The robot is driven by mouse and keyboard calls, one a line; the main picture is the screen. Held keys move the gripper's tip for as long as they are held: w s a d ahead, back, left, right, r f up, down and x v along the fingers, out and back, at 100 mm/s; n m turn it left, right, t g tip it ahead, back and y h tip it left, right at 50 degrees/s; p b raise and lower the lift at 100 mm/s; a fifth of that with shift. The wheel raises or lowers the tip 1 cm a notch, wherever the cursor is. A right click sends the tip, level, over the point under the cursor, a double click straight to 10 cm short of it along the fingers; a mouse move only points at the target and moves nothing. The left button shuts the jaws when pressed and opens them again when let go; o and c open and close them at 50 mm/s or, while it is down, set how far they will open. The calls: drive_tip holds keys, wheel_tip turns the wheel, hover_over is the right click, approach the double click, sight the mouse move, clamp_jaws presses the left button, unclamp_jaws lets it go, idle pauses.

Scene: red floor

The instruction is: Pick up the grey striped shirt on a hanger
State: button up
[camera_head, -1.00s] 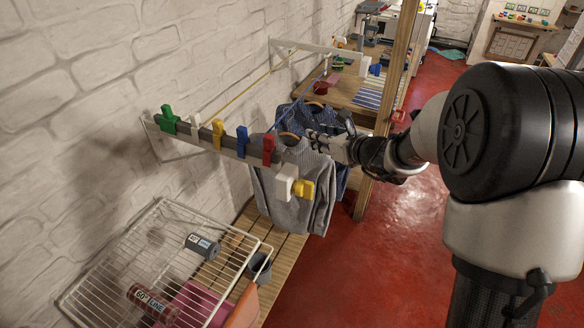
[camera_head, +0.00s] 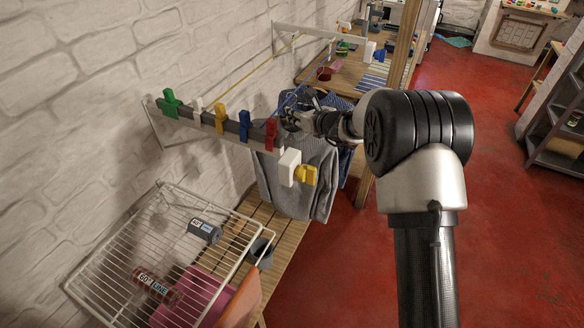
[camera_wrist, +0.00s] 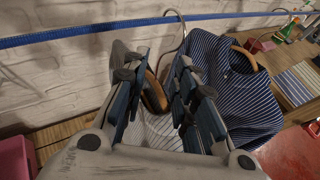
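The grey striped shirt (camera_head: 298,180) hangs from a line beside the wall rack in the head view. In the wrist view its pale striped cloth (camera_wrist: 160,132) and the wooden hanger (camera_wrist: 153,93) show between my fingers. My gripper (camera_head: 291,121) is at the top of this shirt, at hanger height. In the wrist view my gripper (camera_wrist: 160,92) is open, with its fingers on either side of the hanger. The hanger looks nearer the left finger; contact cannot be told. In the head view my gripper hides the hanger.
A blue striped shirt (camera_wrist: 233,88) hangs close to the right on its own hanger. A blue line (camera_wrist: 85,33) runs above. The rack (camera_head: 222,128) carries several coloured pegs. A wire drying rack (camera_head: 150,250) stands below left. A wooden post (camera_head: 403,50) stands behind my arm.

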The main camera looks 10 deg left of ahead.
drive_tip(key=shift+x, duration=1.1)
drive_tip(key=shift+r, duration=0.1)
clamp_jaws()
